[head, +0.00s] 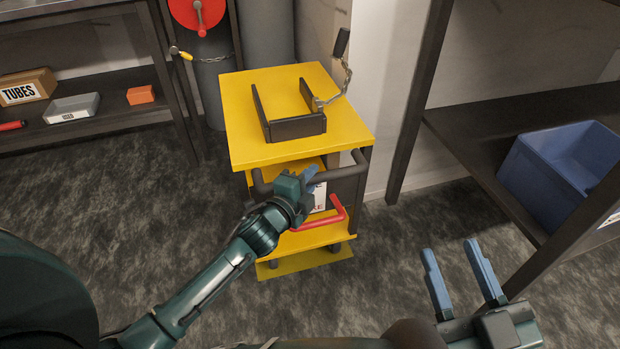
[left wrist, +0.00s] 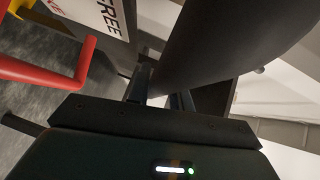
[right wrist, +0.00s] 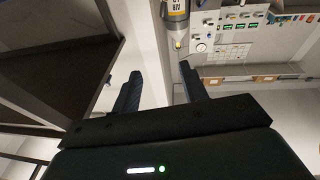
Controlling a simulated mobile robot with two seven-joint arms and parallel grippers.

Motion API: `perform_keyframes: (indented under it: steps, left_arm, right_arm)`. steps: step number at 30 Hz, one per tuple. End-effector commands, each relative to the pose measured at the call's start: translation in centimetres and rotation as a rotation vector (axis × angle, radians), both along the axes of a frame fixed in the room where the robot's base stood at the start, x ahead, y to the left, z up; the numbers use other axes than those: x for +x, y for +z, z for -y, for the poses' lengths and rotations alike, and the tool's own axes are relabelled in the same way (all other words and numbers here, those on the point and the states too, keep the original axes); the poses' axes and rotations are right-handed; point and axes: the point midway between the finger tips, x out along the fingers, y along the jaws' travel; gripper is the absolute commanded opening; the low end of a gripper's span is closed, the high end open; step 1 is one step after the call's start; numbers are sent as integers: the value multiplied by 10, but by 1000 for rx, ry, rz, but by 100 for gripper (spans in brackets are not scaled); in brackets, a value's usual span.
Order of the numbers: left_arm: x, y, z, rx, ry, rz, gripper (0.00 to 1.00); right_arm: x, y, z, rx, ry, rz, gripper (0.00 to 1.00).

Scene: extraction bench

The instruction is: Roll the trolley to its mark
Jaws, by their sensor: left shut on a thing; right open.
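The yellow trolley (head: 240,135) stands in the middle of the head view, with a dark push handle (head: 262,185) across its near side. My left gripper (head: 309,179) is shut on this handle, which fills much of the left wrist view (left wrist: 215,45). A red lever (head: 322,220) sits below the handle beside a white label, partly hidden; the lever also shows in the left wrist view (left wrist: 80,72), where the label reads "FREE". A flat yellow patch (head: 305,263) shows under the trolley at floor level. My right gripper (head: 452,250) is open and empty, right of the trolley.
A dark shelf rack (head: 405,100) with a blue bin (head: 560,160) stands at the right. A left shelf (head: 110,118) holds boxes. A grey cylinder (head: 265,40) and a red wheel (head: 198,12) are behind the trolley. Floor left of the trolley is clear.

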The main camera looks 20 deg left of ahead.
Motion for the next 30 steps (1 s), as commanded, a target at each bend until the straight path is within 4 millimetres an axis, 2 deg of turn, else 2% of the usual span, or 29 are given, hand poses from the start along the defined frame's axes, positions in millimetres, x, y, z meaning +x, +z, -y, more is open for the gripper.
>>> perform_keyframes:
  steps: [5,11,20,21,27,30]
  left_arm:
    - [0,0,0,0,0,-1,0]
    - [15,2,-11,2,2,-1,0]
    - [20,1,-14,1,4,1,0]
    - [20,1,-15,2,5,1,25]
    - [19,0,-13,1,3,1,41]
    - [19,0,-13,0,2,0,43]
  right_arm:
    - [0,1,0,0,0,1,43]
    - [0,8,0,-15,-5,11,43]
    - [0,-5,1,-28,-11,-10,43]
    - [0,-5,1,-27,-11,-11,43]
    - [1,-4,1,-24,-14,-10,43]
    - [1,-3,2,-22,-14,-8,43]
